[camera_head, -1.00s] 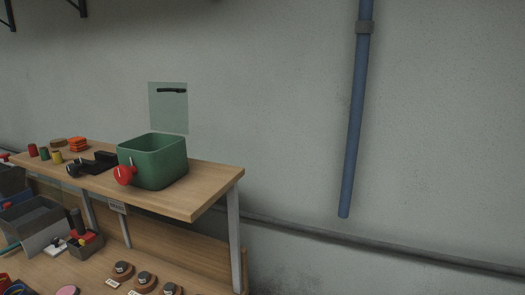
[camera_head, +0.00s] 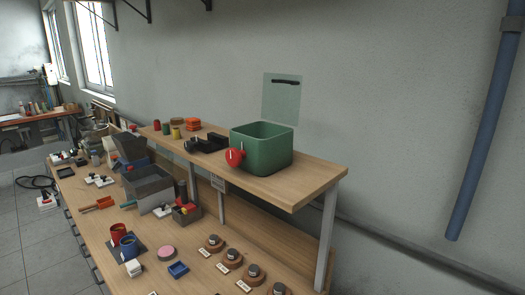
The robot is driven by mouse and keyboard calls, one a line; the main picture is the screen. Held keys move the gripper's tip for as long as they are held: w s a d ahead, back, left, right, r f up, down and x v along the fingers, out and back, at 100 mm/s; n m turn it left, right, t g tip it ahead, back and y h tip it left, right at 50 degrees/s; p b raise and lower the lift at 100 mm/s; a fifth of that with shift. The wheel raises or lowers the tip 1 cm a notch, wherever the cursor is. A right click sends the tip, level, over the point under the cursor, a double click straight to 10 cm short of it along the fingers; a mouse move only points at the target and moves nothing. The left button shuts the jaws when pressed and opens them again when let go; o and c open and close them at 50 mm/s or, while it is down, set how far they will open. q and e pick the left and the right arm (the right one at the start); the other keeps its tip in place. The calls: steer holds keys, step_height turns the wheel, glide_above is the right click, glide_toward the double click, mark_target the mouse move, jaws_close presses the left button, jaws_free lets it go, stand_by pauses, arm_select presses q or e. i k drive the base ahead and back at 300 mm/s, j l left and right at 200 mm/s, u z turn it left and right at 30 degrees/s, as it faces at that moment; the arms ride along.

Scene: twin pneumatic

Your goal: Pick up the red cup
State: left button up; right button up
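A red cup (camera_head: 118,232) stands upright on a dark mat (camera_head: 112,249) on the lower worktop (camera_head: 190,270), at the lower left of the head view. A blue cup (camera_head: 130,249) stands close in front of it and seems to overlap its lower right side. I cannot tell whether the two cups touch. Neither of my grippers shows in the head view.
A raised shelf (camera_head: 310,172) carries a green bin (camera_head: 262,160) with a red object (camera_head: 235,157) at its front. A grey bin (camera_head: 150,190), an orange-handled tool (camera_head: 97,204), a pink disc (camera_head: 166,252) and a blue tray (camera_head: 178,270) lie around the cups.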

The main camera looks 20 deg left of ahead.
mark_target(118, 235)
steer(key=u, duration=1.75)
